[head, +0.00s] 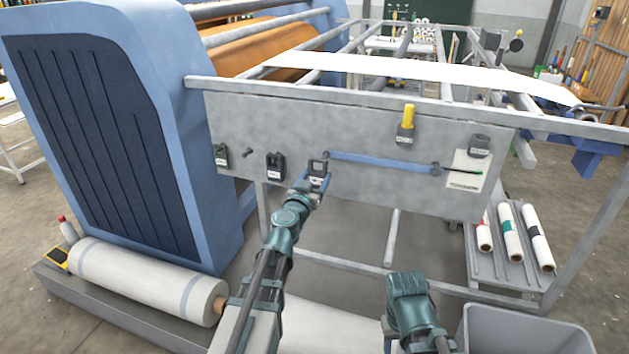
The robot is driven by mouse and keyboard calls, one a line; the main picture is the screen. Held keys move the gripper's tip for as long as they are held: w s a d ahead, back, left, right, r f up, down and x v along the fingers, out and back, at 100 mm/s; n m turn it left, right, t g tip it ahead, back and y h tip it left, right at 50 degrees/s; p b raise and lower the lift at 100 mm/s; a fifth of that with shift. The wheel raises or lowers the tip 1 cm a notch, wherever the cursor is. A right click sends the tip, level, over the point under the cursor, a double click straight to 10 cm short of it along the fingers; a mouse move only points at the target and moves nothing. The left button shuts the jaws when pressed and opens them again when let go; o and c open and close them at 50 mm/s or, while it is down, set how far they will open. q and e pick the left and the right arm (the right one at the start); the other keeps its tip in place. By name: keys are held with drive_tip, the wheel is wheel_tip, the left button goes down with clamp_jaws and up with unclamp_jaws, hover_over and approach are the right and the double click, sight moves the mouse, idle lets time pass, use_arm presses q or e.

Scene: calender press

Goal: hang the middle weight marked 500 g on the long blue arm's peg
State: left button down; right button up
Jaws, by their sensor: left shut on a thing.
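The long blue arm (385,162) runs almost level across the grey panel, from a dark pivot at right to its left end beside my left gripper. My left gripper (318,181) is shut on a dark weight (317,167) with a pale label, too small to read. The weight is right at the arm's left end, where the peg is. I cannot tell whether it hangs on the peg or is only in front of it. Two other dark weights, one far left (221,154) and one nearer (275,165), are on the panel.
A bare peg (248,152) sticks out at left. A grey bin (520,330) stands front right.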

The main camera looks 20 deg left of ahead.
use_arm(q)
drive_tip(key=shift+w+d+f+b, duration=0.1)
drive_tip(key=shift+w+f+b, duration=0.15)
drive_tip(key=shift+w, duration=0.8)
drive_tip(key=shift+w+f+b, duration=0.2)
drive_tip(key=shift+w, duration=0.9)
drive_tip(key=shift+w+d+f+b, duration=0.1)
drive_tip(key=shift+w+f+b, duration=0.15)
drive_tip(key=shift+w, duration=0.8)
unclamp_jaws()
drive_tip(key=shift+s, duration=0.15)
drive_tip(key=s, duration=1.3)
drive_tip(key=shift+s+a, duration=0.3)
